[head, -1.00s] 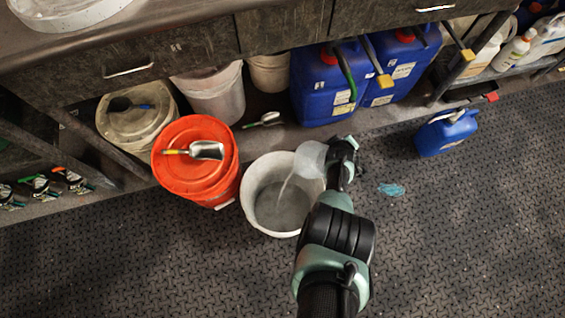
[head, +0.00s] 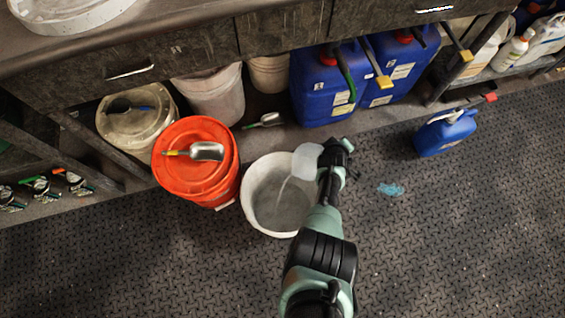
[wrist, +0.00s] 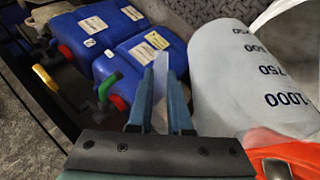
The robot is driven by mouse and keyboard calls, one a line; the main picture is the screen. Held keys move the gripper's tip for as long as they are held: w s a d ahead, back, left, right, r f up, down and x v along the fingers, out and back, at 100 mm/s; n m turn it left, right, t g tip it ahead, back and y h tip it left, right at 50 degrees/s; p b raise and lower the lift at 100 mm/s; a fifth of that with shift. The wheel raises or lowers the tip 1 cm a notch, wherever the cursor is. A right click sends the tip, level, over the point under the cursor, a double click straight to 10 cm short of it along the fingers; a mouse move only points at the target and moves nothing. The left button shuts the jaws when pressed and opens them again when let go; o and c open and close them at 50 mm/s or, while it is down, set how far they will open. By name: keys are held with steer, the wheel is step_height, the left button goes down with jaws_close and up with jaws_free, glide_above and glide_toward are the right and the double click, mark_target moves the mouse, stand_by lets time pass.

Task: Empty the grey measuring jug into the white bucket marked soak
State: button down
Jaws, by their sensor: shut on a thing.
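The grey measuring jug (head: 306,161) is tipped over the right rim of a white bucket (head: 249,190), its mouth to the left. A thin pale stream (head: 282,190) falls from it into the bucket, where grey liquid (head: 280,208) shows. No word can be read on the bucket. My gripper (head: 330,158) is on the jug's right side. In the wrist view my gripper (wrist: 163,100) is shut on a thin pale part, apparently the jug's handle. The jug's body (wrist: 240,75) there shows printed marks including 750 and 1000.
An orange lidded bucket (head: 180,185) with a metal scoop (head: 207,151) on it stands just left. Blue canisters (head: 318,100) stand behind under the bench. A small blue jug (head: 445,133) and a blue patch (head: 391,189) are on the floor to the right. The front floor is clear.

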steer(key=shift+s+a+r+t+h+b, duration=0.2)
steer(key=shift+a+r+t+h+b, duration=0.2)
steer(key=shift+r+h+b, duration=0.15)
stand_by(2.1)
steer(key=shift+s+a+f+n+t+h+b, duration=0.55)
steer(key=shift+a+h+b, duration=0.3)
steer(key=shift+b, duration=2.4)
stand_by(2.1)
